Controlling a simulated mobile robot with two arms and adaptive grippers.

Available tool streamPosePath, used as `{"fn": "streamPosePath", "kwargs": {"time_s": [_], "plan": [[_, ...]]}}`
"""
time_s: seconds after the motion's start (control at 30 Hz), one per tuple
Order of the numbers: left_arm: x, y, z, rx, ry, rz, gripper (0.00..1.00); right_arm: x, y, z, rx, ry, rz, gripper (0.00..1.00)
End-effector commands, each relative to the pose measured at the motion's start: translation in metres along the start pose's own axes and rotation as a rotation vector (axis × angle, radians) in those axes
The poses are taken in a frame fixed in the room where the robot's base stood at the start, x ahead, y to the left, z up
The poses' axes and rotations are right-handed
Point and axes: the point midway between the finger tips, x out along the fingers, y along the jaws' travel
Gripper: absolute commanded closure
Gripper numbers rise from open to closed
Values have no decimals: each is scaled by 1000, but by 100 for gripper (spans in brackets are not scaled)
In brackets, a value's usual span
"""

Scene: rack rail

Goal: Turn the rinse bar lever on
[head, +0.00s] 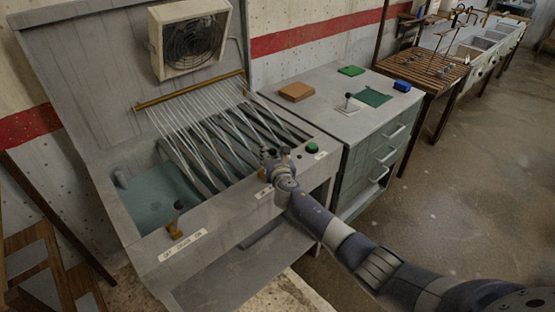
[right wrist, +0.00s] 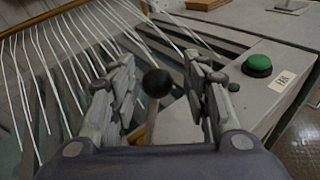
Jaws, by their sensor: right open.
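My right gripper (head: 274,154) is over the front ledge of the grey sink unit. In the right wrist view its two fingers (right wrist: 157,95) are open, one on each side of a lever with a black ball knob (right wrist: 157,82). I see no clear contact with the knob. In the head view my gripper largely hides this lever. A second lever (head: 179,205), with a dark knob and brass base, stands farther left on the ledge by a white label. I cannot read clearly which lever is the rinse bar's. A brass bar (head: 188,90) spans the back, with thin pale streaks slanting down from it.
A green button (head: 312,148) sits on the ledge right of my gripper; it also shows in the right wrist view (right wrist: 257,65). A grey drawer cabinet (head: 325,105) adjoins on the right, with a small lever and coloured pads on top. Open floor lies to the right.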

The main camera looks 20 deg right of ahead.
Motion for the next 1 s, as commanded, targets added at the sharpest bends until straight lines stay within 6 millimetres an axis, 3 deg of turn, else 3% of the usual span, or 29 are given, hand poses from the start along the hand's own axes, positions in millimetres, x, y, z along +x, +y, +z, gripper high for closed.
{"fn": "streamPosePath", "kwargs": {"time_s": [0.27, 0.73, 1.0], "plan": [[0, 2, 0, -1, 0, 2, 60, -28, -2, -1, -2, 0, 1, 56], [0, 3, 0, -1, 0, 3, 60, -97, -5, -1, 0, 2, -4, 56], [0, 3, 0, -1, 0, 3, 60, -117, -7, -1, 0, 1, -6, 56]]}}
